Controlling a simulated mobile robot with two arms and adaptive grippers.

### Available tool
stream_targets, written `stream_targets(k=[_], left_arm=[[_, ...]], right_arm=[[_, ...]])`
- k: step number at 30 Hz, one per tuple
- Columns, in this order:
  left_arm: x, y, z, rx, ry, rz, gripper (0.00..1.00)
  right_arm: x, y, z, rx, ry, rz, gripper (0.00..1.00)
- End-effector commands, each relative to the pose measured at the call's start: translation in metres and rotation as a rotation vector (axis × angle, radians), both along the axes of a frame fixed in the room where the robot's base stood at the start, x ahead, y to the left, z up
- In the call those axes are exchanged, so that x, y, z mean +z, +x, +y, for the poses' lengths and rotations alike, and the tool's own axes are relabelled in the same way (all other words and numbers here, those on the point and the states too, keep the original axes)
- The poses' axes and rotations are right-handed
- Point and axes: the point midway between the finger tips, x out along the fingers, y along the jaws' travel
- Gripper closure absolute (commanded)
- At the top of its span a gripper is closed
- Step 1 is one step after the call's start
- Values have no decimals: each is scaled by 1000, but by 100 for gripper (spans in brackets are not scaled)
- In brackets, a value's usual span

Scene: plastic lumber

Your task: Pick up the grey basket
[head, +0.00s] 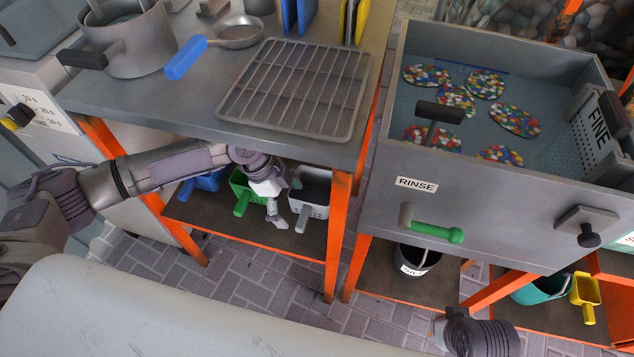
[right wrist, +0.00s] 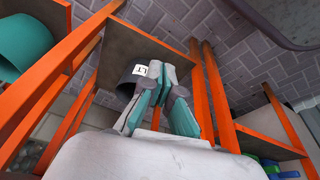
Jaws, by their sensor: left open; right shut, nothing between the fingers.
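The grey basket (head: 311,190) stands on the low shelf under the left table, at the shelf's right end, its pale handle (head: 302,220) pointing toward me. My left gripper (head: 275,208) reaches down in front of the shelf, just left of the grey basket, between it and a green basket (head: 243,187). It is open and holds nothing; whether a finger touches the grey basket I cannot tell. My right gripper (right wrist: 168,72) shows in the right wrist view, shut and empty, with a dark labelled bucket (right wrist: 128,82) behind it. I cannot make out the grey basket in that view.
A blue basket (head: 203,181) sits further left on the shelf (head: 262,231). An orange table leg (head: 338,230) stands just right of the grey basket. The tabletop with a wire rack (head: 296,88) overhangs it. The rinse tank (head: 470,205) is at the right.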

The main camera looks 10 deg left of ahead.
Motion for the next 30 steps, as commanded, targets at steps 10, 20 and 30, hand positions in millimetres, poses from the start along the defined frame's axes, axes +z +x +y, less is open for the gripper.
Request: stream_targets(k=[10,20,30], left_arm=[[-27,0,-11,-2,0,1,0],[-66,1,-27,-2,1,1,0],[-69,1,-29,-1,0,1,3]], right_arm=[[26,-5,-1,-1,0,-16,100],[47,-15,-3,-3,1,-27,100],[47,-14,-3,-3,1,-28,100]])
